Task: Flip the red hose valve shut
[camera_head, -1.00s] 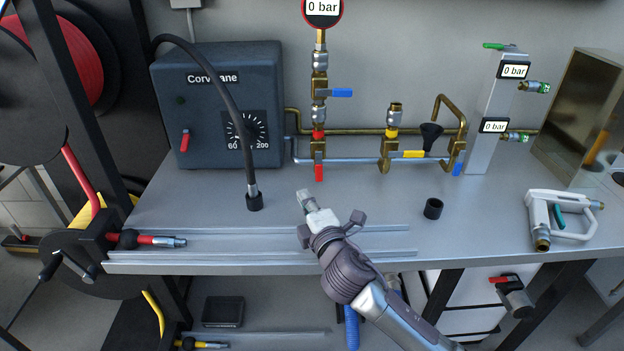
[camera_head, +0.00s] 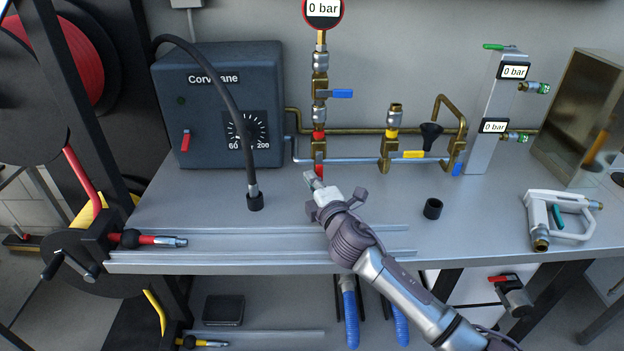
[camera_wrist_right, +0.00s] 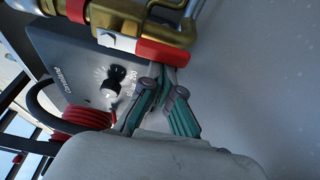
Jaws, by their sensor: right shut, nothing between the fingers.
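The valve with the red handle (camera_head: 320,168) sits at the lower end of the brass pipe stack, below a red collar. Its handle hangs down along the pipe, partly covered by my gripper. In the right wrist view the red handle (camera_wrist_right: 162,52) lies across the top, just beyond the fingertips. My right gripper (camera_head: 309,178) is shut and empty, right by the lower end of the handle. The fingers show in the right wrist view (camera_wrist_right: 164,84); whether they touch the handle I cannot tell. My left gripper is not in view.
The Corvane box (camera_head: 215,85) with a dial and red switch stands left of the valve, a black hose (camera_head: 228,95) in front. A blue-handled valve (camera_head: 341,93) is above. A yellow-handled valve (camera_head: 413,154) is to the right. A black ring (camera_head: 432,209) stands on the bench.

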